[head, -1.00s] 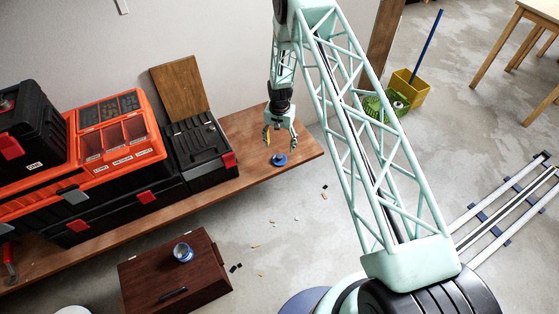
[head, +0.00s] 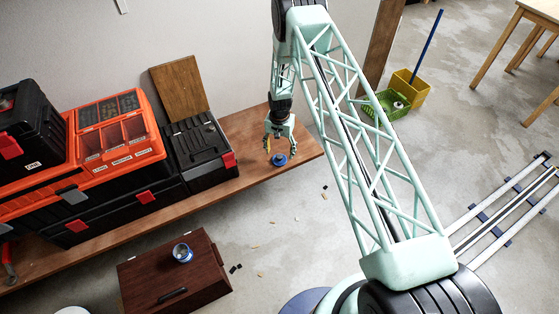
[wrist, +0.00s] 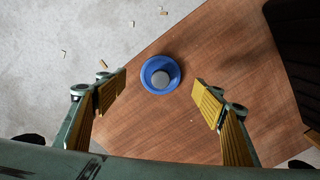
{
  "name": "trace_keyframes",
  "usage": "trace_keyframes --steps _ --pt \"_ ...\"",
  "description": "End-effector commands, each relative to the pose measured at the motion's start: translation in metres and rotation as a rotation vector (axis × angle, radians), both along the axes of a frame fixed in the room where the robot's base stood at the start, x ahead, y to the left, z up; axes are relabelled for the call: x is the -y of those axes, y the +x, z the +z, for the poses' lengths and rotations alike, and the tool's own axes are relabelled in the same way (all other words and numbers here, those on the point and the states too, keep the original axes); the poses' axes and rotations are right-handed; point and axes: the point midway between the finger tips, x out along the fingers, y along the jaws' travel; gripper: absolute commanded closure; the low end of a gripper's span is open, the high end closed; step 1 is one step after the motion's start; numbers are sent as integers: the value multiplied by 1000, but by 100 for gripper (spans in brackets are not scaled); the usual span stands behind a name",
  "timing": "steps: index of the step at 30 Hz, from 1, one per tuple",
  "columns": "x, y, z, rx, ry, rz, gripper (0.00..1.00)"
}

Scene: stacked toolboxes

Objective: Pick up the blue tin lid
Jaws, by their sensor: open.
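The blue tin lid (head: 279,160) lies on the wooden bench near its right end. In the wrist view the lid (wrist: 148,76) is a round blue disc with a raised rim and a grey knob-like middle. My gripper (head: 280,148) is open and points down just above the lid. In the wrist view its yellow-padded fingers stand to the left and right of the lid, apart from it, and nothing is between them but the lid below.
A black toolbox (head: 203,158) stands on the bench left of my gripper, beside stacked orange and black toolboxes (head: 117,138). A blue-rimmed tin (head: 182,254) sits on a dark wooden box (head: 140,275) on the floor. The bench (head: 240,125) around the lid is clear.

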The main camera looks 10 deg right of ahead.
Motion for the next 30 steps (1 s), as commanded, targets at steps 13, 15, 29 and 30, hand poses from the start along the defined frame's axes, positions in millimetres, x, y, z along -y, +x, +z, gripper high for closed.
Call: trace_keyframes --steps 13,15,29,30 --pt "0 3 -30 0 0 0 38" --pt "0 3 -37 -1 0 0 38" --pt "0 4 -52 0 0 0 38" --pt "0 4 -52 0 0 0 38"
